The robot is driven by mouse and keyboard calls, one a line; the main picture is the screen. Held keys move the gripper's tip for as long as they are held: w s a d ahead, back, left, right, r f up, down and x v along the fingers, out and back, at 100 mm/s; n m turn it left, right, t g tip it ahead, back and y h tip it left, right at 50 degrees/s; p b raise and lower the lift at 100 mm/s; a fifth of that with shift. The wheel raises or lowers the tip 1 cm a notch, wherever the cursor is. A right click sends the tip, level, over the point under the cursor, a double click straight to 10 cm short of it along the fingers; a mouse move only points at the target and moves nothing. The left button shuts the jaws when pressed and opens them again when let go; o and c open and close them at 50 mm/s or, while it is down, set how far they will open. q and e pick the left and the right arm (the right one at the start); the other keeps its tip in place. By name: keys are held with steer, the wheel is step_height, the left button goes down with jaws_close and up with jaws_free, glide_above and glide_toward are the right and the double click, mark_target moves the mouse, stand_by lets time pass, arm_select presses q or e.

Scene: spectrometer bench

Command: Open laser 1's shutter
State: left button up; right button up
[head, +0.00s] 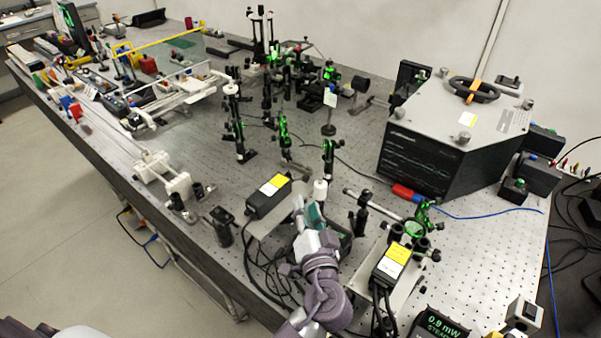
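Two black laser boxes with yellow and white labels are in the head view. One laser box (257,203) stands left of my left gripper, and the other laser box (383,270) stands to its right, nearer the front. I cannot read which is laser 1, and I cannot make out a shutter for certain. My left gripper (318,220) is between the two boxes, close to the right side of the left one. Its fingers are partly hidden by its own wrist, so its opening and any contact are unclear. My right gripper is out of view.
A large grey spectrometer (430,150) stands at the right. Green-lit optics on posts (283,130) crowd the middle of the perforated bench (330,80). A white rail assembly (163,172) lies along the left edge. A meter (440,325) reads 0.9 mW, steady. Cables trail near my arm.

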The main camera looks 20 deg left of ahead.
mark_target(301, 179)
arm_select(q)
steer(key=p+x, duration=0.3)
steer(key=x, duration=0.6)
steer(key=shift+w, duration=0.2)
steer(key=shift+w+a+f, duration=0.1)
steer(key=shift+w, duration=0.1)
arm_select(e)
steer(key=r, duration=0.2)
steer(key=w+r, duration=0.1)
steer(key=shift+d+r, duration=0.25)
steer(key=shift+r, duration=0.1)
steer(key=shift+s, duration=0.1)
